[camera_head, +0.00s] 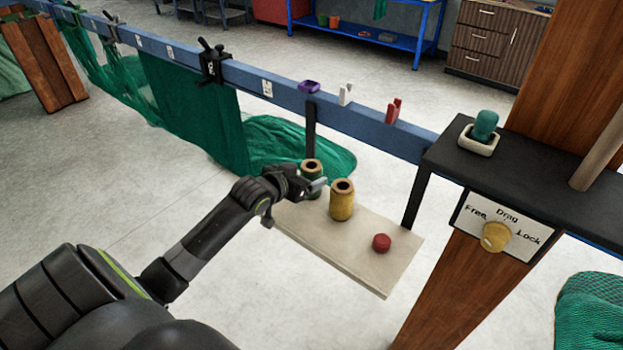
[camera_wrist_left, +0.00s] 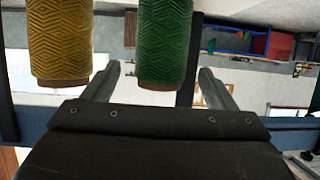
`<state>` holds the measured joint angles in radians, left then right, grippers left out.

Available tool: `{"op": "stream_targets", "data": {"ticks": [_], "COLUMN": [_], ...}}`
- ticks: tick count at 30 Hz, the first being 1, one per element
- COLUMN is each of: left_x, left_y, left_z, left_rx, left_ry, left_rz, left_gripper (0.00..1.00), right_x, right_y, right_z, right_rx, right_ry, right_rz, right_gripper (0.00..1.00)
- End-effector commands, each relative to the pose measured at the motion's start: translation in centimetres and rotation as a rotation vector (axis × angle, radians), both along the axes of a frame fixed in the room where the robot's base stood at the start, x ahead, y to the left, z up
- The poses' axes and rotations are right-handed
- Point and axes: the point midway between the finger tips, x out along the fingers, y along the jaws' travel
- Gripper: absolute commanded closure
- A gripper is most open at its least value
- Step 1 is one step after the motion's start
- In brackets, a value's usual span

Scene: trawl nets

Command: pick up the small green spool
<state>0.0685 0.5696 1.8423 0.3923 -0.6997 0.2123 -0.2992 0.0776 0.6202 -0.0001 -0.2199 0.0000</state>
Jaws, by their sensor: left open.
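The small green spool (camera_head: 311,167) stands upright at the far left of a pale board, beside a yellow spool. Its wooden top shows in the head view, and my left gripper hides part of its side. My left gripper (camera_head: 318,186) is open at the spool. In the left wrist view, which looks upside down, the green spool (camera_wrist_left: 165,45) appears between the two spread fingers (camera_wrist_left: 162,85), with gaps on both sides. I cannot tell how deep it sits between them. My right gripper is not in view.
The yellow spool (camera_head: 342,203) stands close by, and also shows in the left wrist view (camera_wrist_left: 60,40). A red cap (camera_head: 381,243) lies on the pale board (camera_head: 345,252). A blue rail (camera_head: 360,121) with clips runs behind. A dark shelf (camera_head: 540,168) and wooden post stand right.

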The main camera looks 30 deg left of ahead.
Motion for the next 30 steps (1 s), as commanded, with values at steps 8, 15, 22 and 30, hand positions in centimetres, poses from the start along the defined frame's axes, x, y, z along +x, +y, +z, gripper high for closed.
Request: {"op": "stream_targets", "data": {"ticks": [8,15,22,30], "left_x": [1.8,4.2,5.0,4.9], "left_y": [-0.1,-0.1,-0.1,-0.1], "left_z": [-0.5,-1.7,-2.1,-2.1], "left_rx": [-0.004,-0.003,0.000,0.000], "left_ry": [0.001,0.000,0.000,0.000], "left_rz": [0.002,0.001,0.000,0.000], "left_gripper": [0.21,0.21,0.21,0.33], "right_x": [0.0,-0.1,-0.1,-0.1], "right_y": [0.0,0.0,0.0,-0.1], "right_z": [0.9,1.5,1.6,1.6], "right_rx": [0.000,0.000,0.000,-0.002], "right_ry": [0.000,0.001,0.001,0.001], "right_rz": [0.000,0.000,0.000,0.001], "right_gripper": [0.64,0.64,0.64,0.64]}}
